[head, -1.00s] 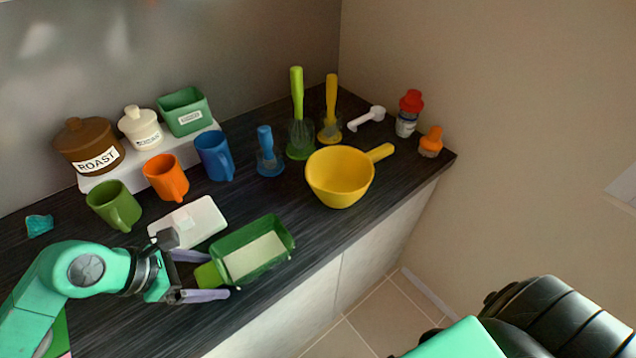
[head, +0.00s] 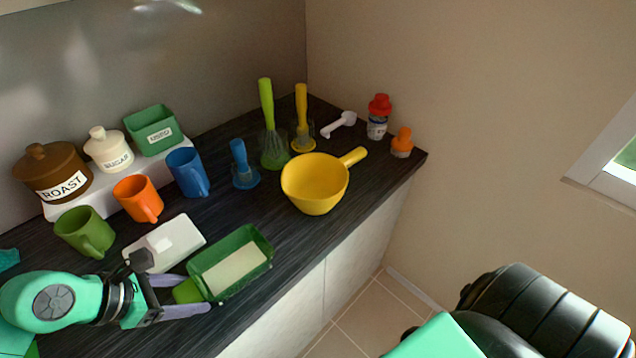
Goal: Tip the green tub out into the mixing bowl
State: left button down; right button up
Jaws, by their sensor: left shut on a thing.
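The green tub (head: 262,245) is an open rectangular scoop-like tub with a short green handle and a pale, flat-looking fill. It looks level at the counter's front edge. My left gripper (head: 194,292) comes from the left, its two purple-grey fingers shut on the tub's handle. The mixing bowl (head: 314,185) is yellow with a side handle and stands upright to the right of and beyond the tub, apart from it. I see no contents in the bowl. My right gripper is out of view.
A white board (head: 181,233) lies behind the tub. Green (head: 84,232), orange (head: 138,199) and blue (head: 187,172) mugs stand behind it. A labelled green box (head: 153,130) sits on the rear riser. Dark counter is clear between tub and bowl.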

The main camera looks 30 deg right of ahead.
pick_arm(q)
notch_tip(320, 180, up, 12)
jog(key=p, duration=0.6)
jog(key=shift+r, duration=0.15)
jog(key=s+d+n+t+b, duration=0.1)
jog(key=d+n, duration=0.3)
jog(key=d, duration=1.7)
jog(key=shift+s+d+f+t+y, duration=0.2)
jog(key=shift+f+t+y, duration=0.1)
jog(key=shift+t, duration=0.4)
jog(key=shift+d+b, duration=0.1)
jog(key=shift+b, duration=0.2)
